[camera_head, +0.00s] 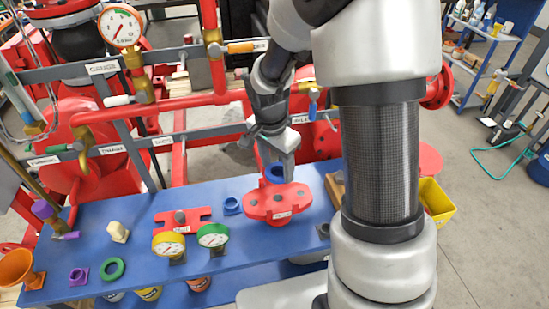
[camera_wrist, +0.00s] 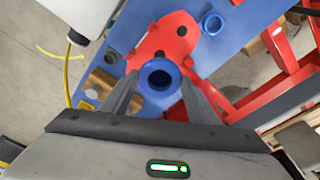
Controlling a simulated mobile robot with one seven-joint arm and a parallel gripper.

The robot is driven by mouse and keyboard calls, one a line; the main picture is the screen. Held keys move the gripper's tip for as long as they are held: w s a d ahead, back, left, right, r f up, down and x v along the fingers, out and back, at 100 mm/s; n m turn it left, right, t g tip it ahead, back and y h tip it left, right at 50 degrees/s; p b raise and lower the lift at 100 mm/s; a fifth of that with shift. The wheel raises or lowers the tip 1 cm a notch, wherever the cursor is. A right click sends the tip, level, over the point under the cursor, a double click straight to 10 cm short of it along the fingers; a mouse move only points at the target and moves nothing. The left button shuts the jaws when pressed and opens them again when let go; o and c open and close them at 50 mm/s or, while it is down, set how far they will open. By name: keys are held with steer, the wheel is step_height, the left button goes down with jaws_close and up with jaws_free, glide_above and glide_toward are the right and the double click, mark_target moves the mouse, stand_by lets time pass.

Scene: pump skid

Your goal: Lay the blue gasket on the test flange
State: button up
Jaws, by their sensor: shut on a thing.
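The blue gasket (camera_head: 275,171) is a thick ring between the fingers of my gripper (camera_head: 277,160), above the blue table. The wrist view shows the gasket (camera_wrist: 160,63) with its hole facing the camera, a finger on each side of it. My gripper (camera_wrist: 160,80) is shut on it. The red test flange (camera_head: 278,203) lies on the table just below the gasket, with a label on its front. In the wrist view the red flange (camera_wrist: 165,40) shows behind the ring, partly covered by it. The gap between gasket and flange is hard to judge.
A smaller blue ring piece (camera_head: 232,205) sits left of the flange. Yellow (camera_head: 168,244) and green (camera_head: 213,235) gauges stand front left, near a red bracket (camera_head: 182,219). A green ring (camera_head: 112,269) lies farther left. Red pipes (camera_head: 180,104) run behind. A yellow bin (camera_head: 437,202) is at right.

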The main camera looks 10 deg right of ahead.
steer(key=shift+s+f+b, duration=0.2)
steer(key=shift+f+b, duration=0.35)
steer(key=shift+f, duration=0.35)
steer(key=b, duration=0.2)
glide_above(278, 198)
steer(key=shift+a+f, duration=0.2)
steer(key=shift+f, duration=1.85)
steer(key=shift+s+b, duration=0.1)
steer(key=shift+b, duration=0.55)
steer(key=shift+f+b, duration=2)
steer(key=shift+f, duration=0.25)
steer(key=shift+r, duration=0.1)
steer(key=o, duration=1.1)
